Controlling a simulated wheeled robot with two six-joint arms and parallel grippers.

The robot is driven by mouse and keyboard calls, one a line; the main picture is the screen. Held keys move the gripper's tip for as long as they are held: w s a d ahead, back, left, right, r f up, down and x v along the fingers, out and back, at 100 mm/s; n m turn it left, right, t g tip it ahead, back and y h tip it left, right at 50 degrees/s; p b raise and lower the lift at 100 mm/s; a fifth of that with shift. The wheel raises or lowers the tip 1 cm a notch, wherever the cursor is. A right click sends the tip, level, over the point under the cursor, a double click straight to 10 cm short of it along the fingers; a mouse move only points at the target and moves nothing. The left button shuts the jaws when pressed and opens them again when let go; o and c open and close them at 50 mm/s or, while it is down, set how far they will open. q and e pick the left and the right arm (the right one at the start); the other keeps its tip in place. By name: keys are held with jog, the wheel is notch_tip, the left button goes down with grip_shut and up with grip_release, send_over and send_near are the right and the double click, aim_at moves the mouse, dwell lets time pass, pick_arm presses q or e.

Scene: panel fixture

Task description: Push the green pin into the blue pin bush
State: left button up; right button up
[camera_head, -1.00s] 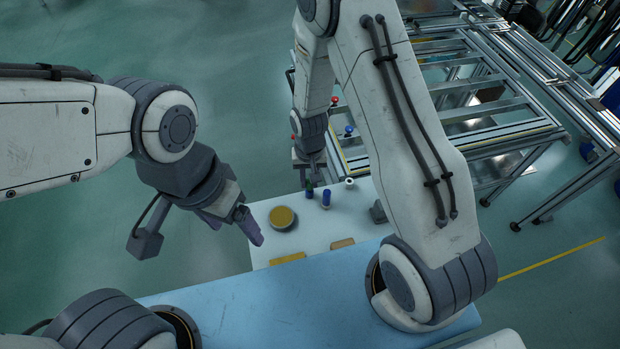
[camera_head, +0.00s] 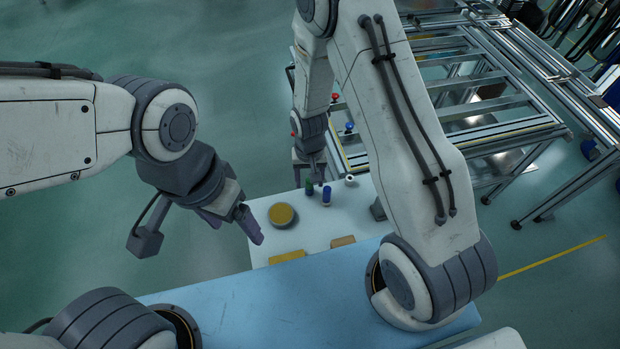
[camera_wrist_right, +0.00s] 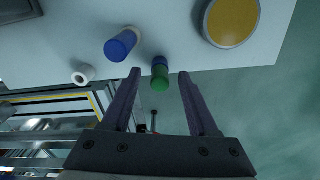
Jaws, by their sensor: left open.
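The green pin (camera_head: 309,186) stands on the white table. In the right wrist view the green pin (camera_wrist_right: 160,83) has a blue part (camera_wrist_right: 160,63) in line at its far end, which looks like the blue bush; how deep it sits cannot be told. A separate blue cylinder (camera_head: 327,196) stands beside it, also in the right wrist view (camera_wrist_right: 121,45). My right gripper (camera_wrist_right: 160,76) is open, with the green pin in the gap between its fingers, touching neither visibly. My left gripper (camera_head: 232,225) is open and empty, left of the table.
A round yellow-topped disc (camera_head: 283,215) lies left of the pins. A white ring (camera_head: 350,181) stands to the right. Yellow blocks (camera_head: 287,257) lie at the near table edge. A metal frame (camera_head: 450,90) stands behind on the right.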

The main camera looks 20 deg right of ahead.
pick_arm(q)
jog(key=shift+r, duration=0.1)
pick_arm(e)
notch_tip(320, 180, up, 10)
jog(key=shift+r, duration=0.25)
jog(key=shift+r, duration=0.1)
